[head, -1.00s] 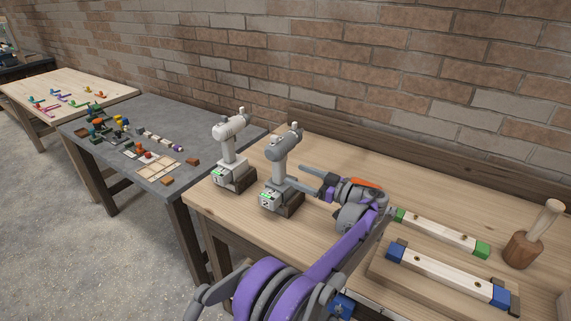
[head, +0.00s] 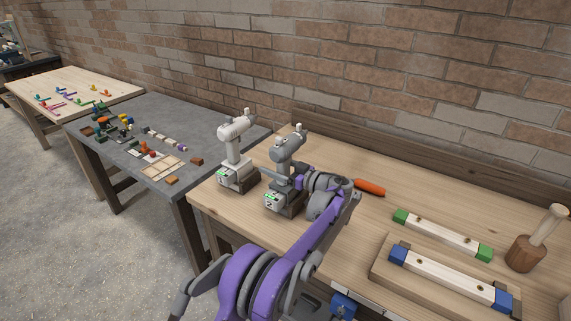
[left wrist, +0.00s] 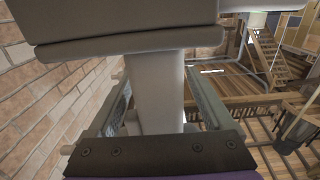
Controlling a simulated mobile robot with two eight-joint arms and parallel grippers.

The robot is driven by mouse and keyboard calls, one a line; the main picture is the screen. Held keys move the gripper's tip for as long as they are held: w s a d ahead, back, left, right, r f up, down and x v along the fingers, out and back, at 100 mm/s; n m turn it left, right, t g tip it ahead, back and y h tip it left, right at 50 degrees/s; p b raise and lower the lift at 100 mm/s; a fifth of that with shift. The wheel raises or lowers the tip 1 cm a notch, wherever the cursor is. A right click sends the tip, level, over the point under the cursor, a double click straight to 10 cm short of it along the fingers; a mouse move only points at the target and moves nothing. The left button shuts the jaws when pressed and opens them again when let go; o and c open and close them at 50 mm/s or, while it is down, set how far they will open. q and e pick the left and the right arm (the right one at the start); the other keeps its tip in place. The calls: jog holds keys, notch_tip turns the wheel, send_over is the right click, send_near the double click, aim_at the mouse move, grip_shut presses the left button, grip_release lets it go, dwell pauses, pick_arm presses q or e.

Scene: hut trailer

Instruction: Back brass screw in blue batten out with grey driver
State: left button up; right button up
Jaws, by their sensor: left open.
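In the left wrist view the driver's handle (left wrist: 157,90) stands between my two open fingers (left wrist: 160,100), with the driver's head above. I cannot tell whether either finger touches the handle. The blue batten (head: 450,278), pale wood with blue ends, lies on a wooden board at the front right. Small dark screw spots show on its top; their metal is too small to tell. My right gripper is not in view.
A white driver (head: 234,131) stands just left of the grey one. An orange handle (head: 370,187) lies behind my left arm. A green-ended batten (head: 443,236) lies behind the blue one, with a wooden mallet (head: 525,252) at the far right. A brick wall closes the back.

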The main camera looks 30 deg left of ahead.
pick_arm(q)
jog(key=shift+d, duration=0.1)
grip_shut()
jog(key=shift+r, duration=0.1)
dwell(1.1)
